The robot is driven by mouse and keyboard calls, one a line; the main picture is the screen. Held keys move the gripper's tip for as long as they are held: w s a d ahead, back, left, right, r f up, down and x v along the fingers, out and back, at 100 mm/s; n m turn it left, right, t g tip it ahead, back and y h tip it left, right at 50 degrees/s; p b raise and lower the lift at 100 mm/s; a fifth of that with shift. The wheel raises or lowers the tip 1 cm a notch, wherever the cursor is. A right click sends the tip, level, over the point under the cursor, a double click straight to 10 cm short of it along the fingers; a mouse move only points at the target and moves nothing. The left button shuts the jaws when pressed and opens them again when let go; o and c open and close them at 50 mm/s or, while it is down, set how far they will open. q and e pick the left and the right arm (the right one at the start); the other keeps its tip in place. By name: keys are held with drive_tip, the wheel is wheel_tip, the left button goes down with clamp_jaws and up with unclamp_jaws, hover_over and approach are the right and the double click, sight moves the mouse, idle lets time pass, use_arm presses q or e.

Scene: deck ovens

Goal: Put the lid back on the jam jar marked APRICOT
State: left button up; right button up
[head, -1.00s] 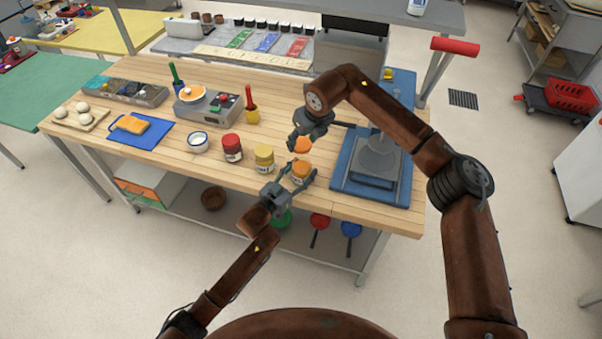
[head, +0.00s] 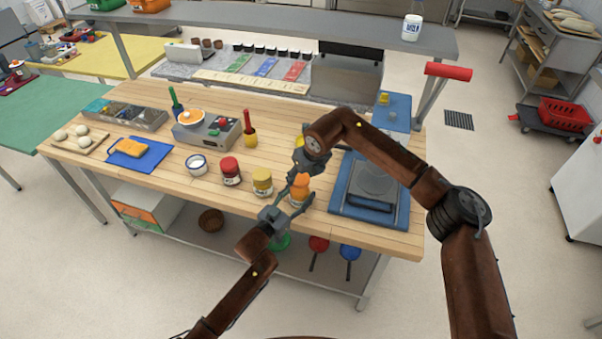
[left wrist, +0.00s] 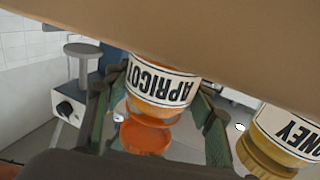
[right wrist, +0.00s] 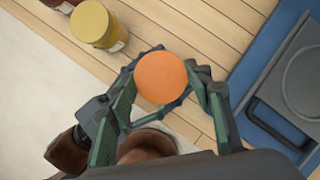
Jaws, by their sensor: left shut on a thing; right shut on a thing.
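The APRICOT jar (head: 299,197) stands upright near the front edge of the wooden table. My left gripper (head: 296,194) is shut around it. The left wrist view shows its label (left wrist: 160,84) upside down, with a finger on each side. My right gripper (head: 303,172) is shut on the orange lid (head: 302,180) and holds it over the jar. In the left wrist view the lid (left wrist: 145,137) appears close to the jar's mouth, with a small gap. The right wrist view shows the round top of the lid (right wrist: 160,77) between the fingers; it hides the jar.
A blue mat (head: 340,205) with a grey scale-like device (head: 374,187) lies to the right.

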sight(297, 180)
use_arm(q)
drive_tip(key=shift+r, duration=0.1)
use_arm(e)
drive_tip(key=shift+f, duration=0.9)
drive_tip(key=shift+f, duration=0.55)
use_arm(q)
clamp_jaws()
use_arm(e)
drive_tip(key=m, duration=0.2)
drive_tip(key=m+h, duration=0.1)
drive_tip(key=m, duration=0.1)
drive_tip(key=m+h, duration=0.1)
drive_tip(key=shift+s+a+m+t, duration=0.1)
drive_tip(key=shift+a+m+t, duration=0.2)
drive_tip(key=shift+a+m, duration=0.1)
drive_tip(key=m, duration=0.2)
drive_tip(key=m+h, duration=0.1)
drive_tip(key=m, duration=0.1)
drive_tip(key=m+h, duration=0.1)
drive_tip(key=m, duration=0.1)
drive_tip(key=shift+a, duration=0.25)
drive_tip(key=m, duration=0.2)
drive_tip(key=m+g+h, duration=0.2)
drive_tip(key=m, duration=0.1)
drive_tip(key=shift+w+a+m, duration=0.1)
drive_tip(key=shift+w+m, duration=0.2)
drive_tip(key=shift+w, duration=0.05)
drive_tip(key=shift+m+g, duration=0.4)
drive_tip(key=shift+m, duration=0.7)
